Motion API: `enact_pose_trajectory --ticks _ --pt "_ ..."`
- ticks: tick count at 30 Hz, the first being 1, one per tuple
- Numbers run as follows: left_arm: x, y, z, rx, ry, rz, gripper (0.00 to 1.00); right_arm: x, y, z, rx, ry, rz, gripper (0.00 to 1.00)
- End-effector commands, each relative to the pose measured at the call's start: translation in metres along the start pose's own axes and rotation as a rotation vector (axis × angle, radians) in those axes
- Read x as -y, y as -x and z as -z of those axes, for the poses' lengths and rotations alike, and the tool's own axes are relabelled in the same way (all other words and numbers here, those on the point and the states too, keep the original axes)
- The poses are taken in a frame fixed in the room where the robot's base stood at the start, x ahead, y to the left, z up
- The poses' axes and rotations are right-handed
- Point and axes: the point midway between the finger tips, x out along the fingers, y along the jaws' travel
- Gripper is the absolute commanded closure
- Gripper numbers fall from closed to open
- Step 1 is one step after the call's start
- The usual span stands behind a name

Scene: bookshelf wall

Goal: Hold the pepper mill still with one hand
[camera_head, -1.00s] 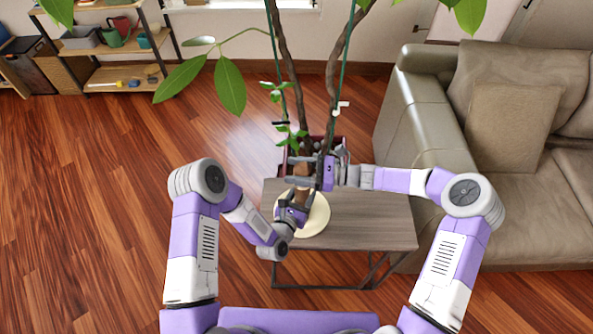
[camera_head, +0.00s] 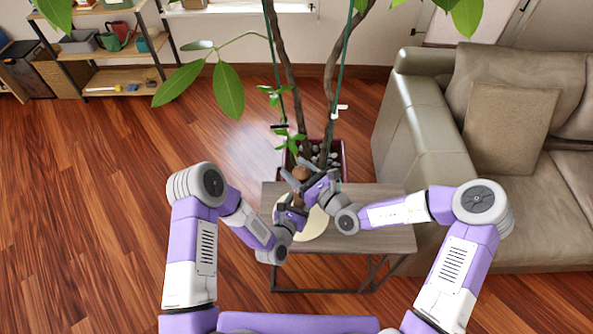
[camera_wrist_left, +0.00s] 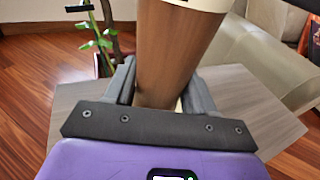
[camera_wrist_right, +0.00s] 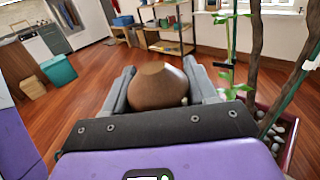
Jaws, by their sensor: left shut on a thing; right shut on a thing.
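The pepper mill is brown wood and stands over a pale round plate (camera_head: 314,226) on the small table. Its rounded top (camera_head: 300,173) shows between the fingers of my right gripper (camera_head: 296,184), which is shut on it; this wooden knob fills the middle of the right wrist view (camera_wrist_right: 157,86). My left gripper (camera_head: 291,209) is shut on the lower body, whose brown shaft (camera_wrist_left: 170,55) rises between its fingers in the left wrist view. A white band (camera_wrist_left: 205,4) shows at the top edge there. In the head view the grippers hide much of the mill.
The wooden table (camera_head: 385,239) has bare room at its right. A planter with stones (camera_head: 336,162) and tall trunks stands just behind it. A grey sofa (camera_head: 408,120) is to the right, and a shelf (camera_head: 125,75) is at the back left.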

Motion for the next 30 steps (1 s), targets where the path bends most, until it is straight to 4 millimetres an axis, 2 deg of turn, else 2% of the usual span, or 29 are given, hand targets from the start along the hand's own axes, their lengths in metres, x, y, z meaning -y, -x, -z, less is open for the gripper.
enact_pose_trajectory --ticks 1,12,20,30 --pt "0.0 0.0 0.001 -0.003 -0.001 0.001 0.87 -0.005 -0.002 -0.003 0.005 0.003 0.023 0.74" --pt "0.001 0.0 0.001 -0.004 -0.004 0.002 0.87 0.001 -0.001 -0.002 0.005 0.004 0.27 0.74" --pt "0.001 0.0 0.001 -0.004 -0.004 0.004 0.87 -0.001 0.0 0.007 -0.002 -0.006 0.399 0.74" --pt "0.003 0.0 0.001 -0.002 -0.003 0.008 0.87 0.004 0.001 0.001 0.005 0.002 0.534 0.74"
